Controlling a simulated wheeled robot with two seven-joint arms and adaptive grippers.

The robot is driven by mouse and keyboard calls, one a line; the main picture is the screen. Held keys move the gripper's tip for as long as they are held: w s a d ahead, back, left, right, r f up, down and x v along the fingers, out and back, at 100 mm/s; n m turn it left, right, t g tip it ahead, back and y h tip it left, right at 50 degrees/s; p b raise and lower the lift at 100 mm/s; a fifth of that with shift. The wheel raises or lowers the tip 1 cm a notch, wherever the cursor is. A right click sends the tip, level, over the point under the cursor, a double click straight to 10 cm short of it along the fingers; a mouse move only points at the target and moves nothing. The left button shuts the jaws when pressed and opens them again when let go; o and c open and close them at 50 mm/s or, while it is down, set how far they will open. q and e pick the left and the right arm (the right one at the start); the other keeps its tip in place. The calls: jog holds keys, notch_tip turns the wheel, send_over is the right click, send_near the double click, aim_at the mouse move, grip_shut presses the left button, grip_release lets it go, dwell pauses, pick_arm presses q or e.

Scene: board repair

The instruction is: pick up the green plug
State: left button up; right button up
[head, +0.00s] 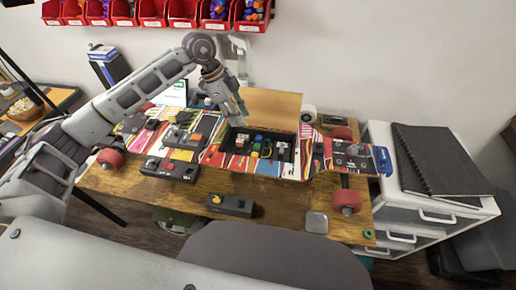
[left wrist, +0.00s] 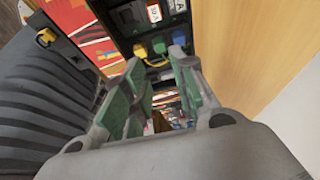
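In the head view the green plug (head: 258,139) is small, near the compartment's middle. My left gripper (left wrist: 152,90) is open, with a clear gap between its green-padded fingers. In the head view the left gripper (head: 238,118) is above the compartment's back left side. Nothing shows between its fingers at close range. My right gripper is not in view.
A wooden lid panel (head: 272,106) stands up behind the compartment. Modules with coloured knobs lie at left and in front (head: 230,205). A small grey square tray (head: 316,222) is at the front right. Red bins (head: 180,14) hang on the wall. A white drawer unit (head: 420,205) stands at right.

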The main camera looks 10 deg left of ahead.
pick_arm(q)
send_over(255, 145)
jog(key=a, duration=0.2)
jog(key=shift+a+f, duration=0.1)
jog(key=shift+f, duration=3.9)
jog(key=shift+x, duration=2.65)
jog(key=shift+a, duration=0.1)
jog(key=c, duration=0.5)
jog(key=shift+c, duration=0.2)
jog(key=shift+r, duration=0.1)
notch_tip(255, 145, up, 10)
